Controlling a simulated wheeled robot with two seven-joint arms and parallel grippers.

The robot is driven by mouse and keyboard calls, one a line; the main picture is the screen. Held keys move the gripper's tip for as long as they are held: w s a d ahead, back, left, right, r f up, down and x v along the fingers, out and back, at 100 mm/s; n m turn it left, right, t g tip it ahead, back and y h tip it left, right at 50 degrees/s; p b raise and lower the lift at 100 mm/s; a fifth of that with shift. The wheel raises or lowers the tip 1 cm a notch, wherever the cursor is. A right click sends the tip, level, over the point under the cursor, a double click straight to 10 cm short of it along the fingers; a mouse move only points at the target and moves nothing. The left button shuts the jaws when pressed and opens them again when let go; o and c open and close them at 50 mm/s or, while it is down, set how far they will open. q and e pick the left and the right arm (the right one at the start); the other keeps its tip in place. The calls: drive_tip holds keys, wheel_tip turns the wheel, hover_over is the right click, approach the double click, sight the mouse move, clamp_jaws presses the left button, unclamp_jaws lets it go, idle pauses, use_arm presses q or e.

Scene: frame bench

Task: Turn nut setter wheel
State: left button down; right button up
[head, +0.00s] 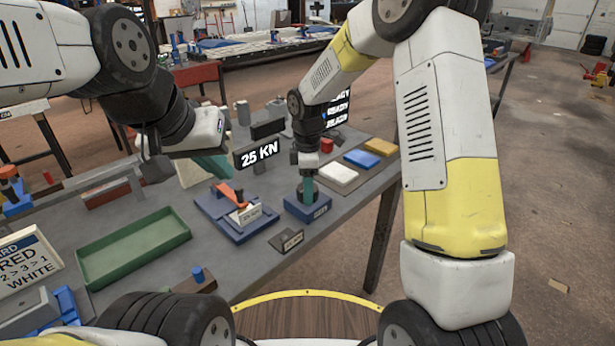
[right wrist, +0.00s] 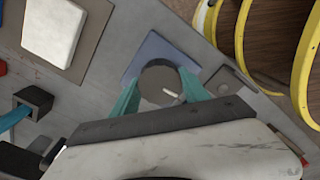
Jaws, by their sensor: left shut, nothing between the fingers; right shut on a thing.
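The nut setter wheel is a dark grey round knob with a pale pointer mark; it shows in the right wrist view (right wrist: 158,84) on a blue base (right wrist: 150,50). In the head view the blue base (head: 305,211) stands near the bench's front edge, and my gripper mostly hides the wheel. My right gripper (head: 308,190) points down and is shut on the wheel, with a teal finger on each side in the right wrist view (right wrist: 160,95). My left gripper (head: 213,168) is shut and empty, raised above the bench to the left of the wheel.
A blue fixture with an orange lever (head: 230,194) lies left of the wheel, below my left gripper. A "25 KN" display (head: 257,153) stands behind. White (head: 338,178), blue (head: 362,158) and yellow (head: 381,147) blocks lie to the right. A green tray (head: 133,245) is at the left.

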drive_tip(key=shift+m, duration=0.3)
drive_tip(key=o, duration=1.4)
wheel_tip(320, 180, up, 8)
drive_tip(key=shift+f, duration=0.1)
